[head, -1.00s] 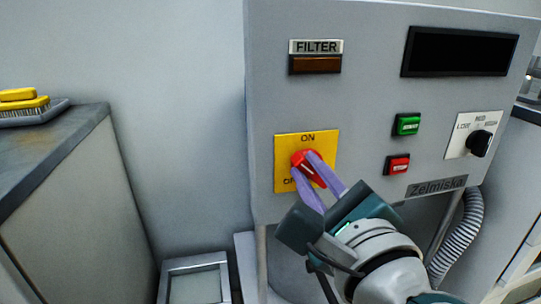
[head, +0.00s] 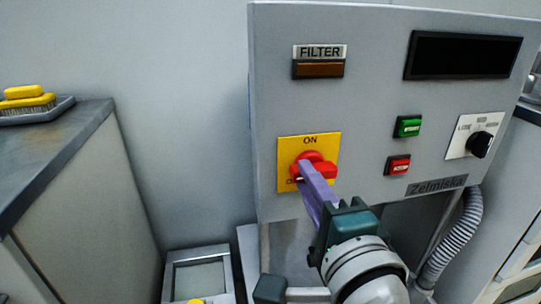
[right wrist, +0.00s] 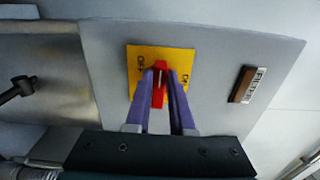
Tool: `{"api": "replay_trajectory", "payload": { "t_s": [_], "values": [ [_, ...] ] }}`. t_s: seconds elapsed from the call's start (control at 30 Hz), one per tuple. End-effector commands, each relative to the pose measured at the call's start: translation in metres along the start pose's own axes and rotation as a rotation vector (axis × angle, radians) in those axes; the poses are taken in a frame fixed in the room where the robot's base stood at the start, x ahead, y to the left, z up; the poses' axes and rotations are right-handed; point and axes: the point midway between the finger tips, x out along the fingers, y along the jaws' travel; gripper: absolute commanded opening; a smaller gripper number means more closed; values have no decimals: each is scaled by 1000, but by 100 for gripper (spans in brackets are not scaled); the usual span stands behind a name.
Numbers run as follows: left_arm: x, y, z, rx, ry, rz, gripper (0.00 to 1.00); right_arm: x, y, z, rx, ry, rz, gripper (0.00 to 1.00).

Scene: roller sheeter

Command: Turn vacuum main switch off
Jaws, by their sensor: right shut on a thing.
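The main switch is a red rotary knob (head: 322,170) on a yellow plate (head: 286,148) marked ON at the top, with a partly hidden OFF label at lower left. The knob's grip bar lies roughly horizontal in the head view. My right gripper (head: 306,172) reaches it from below, its purple fingers overlapping in this view. In the right wrist view, the red bar (right wrist: 158,92) stands between both fingers of the gripper (right wrist: 161,78), which is shut on it. The yellow plate (right wrist: 136,60) shows behind. My left gripper is not in view.
The grey panel also carries a FILTER lamp (head: 319,68), a dark display (head: 462,55), a green button (head: 408,126), a red button (head: 398,165) and a black dial (head: 479,144). A corrugated hose (head: 455,240) hangs at right.

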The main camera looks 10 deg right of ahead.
Motion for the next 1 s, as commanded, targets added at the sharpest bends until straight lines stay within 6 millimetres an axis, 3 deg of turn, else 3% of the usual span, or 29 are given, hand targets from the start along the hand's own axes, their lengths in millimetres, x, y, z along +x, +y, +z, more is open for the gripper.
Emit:
{"api": "replay_trajectory", "payload": {
  "t_s": [0.6, 0.63, 0.87, 1.0],
  "values": [
    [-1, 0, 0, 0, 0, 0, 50, 0, 0, 0, -41, 1, -1, 0],
    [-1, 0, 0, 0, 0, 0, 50, 0, 0, 0, -41, 1, -1, 25],
    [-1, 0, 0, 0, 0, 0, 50, 0, 0, 0, -39, 1, -1, 50],
    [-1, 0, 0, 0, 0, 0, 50, 0, 0, 0, -38, 1, 0, 51]
  ]
}}
